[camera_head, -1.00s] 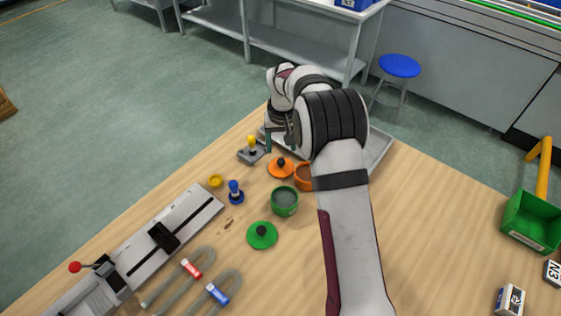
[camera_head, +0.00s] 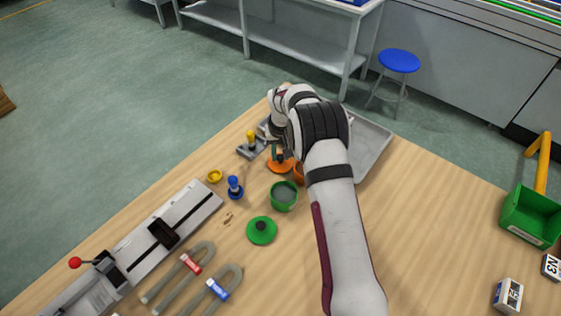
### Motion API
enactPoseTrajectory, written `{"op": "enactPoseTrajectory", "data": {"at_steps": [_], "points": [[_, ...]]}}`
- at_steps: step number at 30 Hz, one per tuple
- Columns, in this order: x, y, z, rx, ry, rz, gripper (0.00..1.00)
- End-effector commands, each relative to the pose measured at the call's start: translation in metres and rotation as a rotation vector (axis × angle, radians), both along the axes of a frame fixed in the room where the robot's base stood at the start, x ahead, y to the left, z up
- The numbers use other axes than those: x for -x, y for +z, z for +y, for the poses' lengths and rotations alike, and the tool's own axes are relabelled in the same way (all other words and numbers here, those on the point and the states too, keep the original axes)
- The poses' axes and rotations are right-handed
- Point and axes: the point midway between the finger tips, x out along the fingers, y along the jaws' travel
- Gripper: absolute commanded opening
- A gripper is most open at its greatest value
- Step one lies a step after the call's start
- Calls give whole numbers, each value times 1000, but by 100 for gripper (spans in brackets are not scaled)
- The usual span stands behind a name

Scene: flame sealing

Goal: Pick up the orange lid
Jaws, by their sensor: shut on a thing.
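The orange lid (camera_head: 277,167) lies on the wooden table, left of the orange pot (camera_head: 298,172), which is mostly hidden behind my arm. My gripper (camera_head: 279,154) points down at the lid and is shut on its dark knob, which the fingers largely cover. The lid appears to be still at table level; any small gap below it cannot be told.
A green pot (camera_head: 284,196) and a green lid (camera_head: 262,230) stand in front. A blue-knobbed piece (camera_head: 235,188), a small yellow ring (camera_head: 214,176) and a yellow-handled stand (camera_head: 250,146) are to the left. A grey tray (camera_head: 372,146) lies behind my arm.

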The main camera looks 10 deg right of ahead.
Motion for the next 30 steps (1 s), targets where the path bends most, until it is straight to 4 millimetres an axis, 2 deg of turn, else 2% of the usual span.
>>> {"op": "enactPoseTrajectory", "data": {"at_steps": [13,17,20,30], "points": [[0,3,0,0,0,-1,0],[-1,17,0,0,-1,-2,0],[-1,38,0,0,-2,-3,0],[34,86,-67,0,-4,-1,0]]}}
